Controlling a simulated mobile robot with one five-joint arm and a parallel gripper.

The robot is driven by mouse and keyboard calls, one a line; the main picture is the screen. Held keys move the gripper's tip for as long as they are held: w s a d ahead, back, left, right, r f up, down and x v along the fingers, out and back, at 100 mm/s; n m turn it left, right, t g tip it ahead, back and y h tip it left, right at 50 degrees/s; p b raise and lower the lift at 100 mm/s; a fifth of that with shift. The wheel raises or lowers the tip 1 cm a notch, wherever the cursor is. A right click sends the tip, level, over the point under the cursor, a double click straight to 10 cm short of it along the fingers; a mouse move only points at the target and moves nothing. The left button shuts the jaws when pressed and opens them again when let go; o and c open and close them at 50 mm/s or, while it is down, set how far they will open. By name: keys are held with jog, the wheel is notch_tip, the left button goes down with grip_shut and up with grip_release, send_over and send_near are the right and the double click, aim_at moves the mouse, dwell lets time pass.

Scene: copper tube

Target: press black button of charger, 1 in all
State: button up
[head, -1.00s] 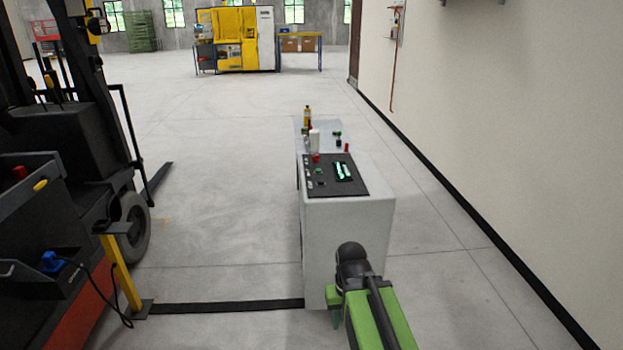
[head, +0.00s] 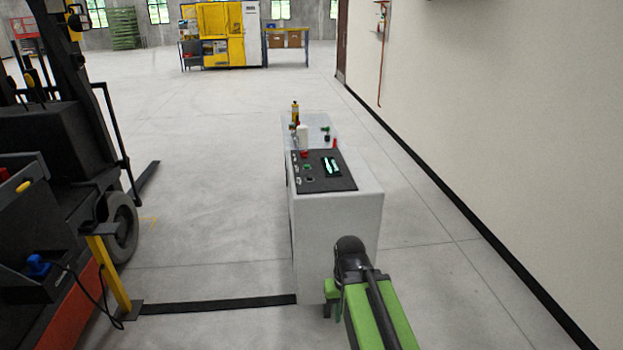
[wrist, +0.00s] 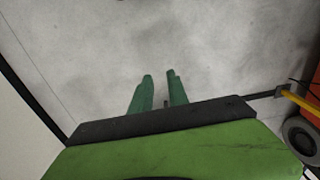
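A grey cabinet (head: 338,235) with a black control panel (head: 330,183) on top stands ahead in the head view; I take it for the charger. The panel has a lit display (head: 332,167), a red button (head: 304,154), a green button (head: 306,167) and a small dark round button (head: 309,179), too small to be sure it is the black one. My gripper (wrist: 160,76) has its two green fingers apart with a narrow empty gap, over bare floor in the wrist view. In the head view my arm overlaps the cabinet's lower right front; the gripper is mostly hidden.
Small bottles and other items stand on a surface (head: 318,128) behind the panel. A forklift (head: 60,150) and a yellow post (head: 116,272) are at left. A wall (head: 520,130) runs along the right.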

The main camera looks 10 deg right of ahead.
grip_shut()
jog(key=shift+d, duration=0.1)
dwell(1.3)
